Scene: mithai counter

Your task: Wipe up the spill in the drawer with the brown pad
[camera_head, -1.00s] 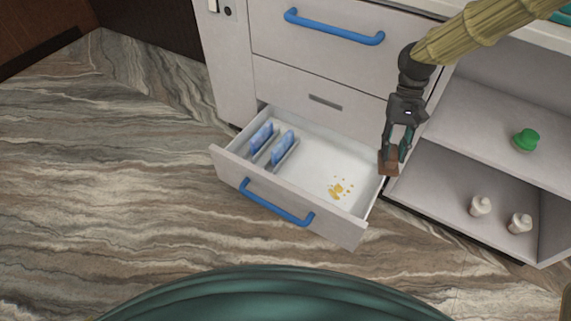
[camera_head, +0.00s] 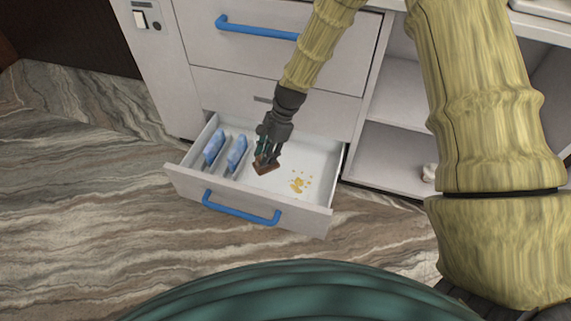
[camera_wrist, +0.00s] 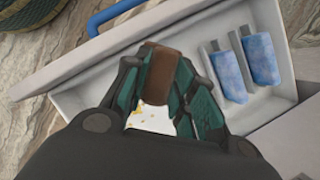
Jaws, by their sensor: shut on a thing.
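The drawer (camera_head: 322,192) is pulled open, with white walls and a blue handle on its front. The spill (camera_head: 299,184) is a patch of yellow-orange crumbs or drops on the drawer floor, right of the middle; part of it also shows in the wrist view (camera_wrist: 137,115) between the fingers. My gripper (camera_head: 265,160) is shut on the brown pad (camera_head: 265,167), which is also in the wrist view (camera_wrist: 158,76). The pad is over the drawer, left of the spill and apart from it. I cannot tell whether it touches the drawer floor.
A closed drawer with a blue handle (camera_head: 255,30) is above. Open shelves (camera_head: 385,150) stand to the right, with a white item (camera_head: 429,172).

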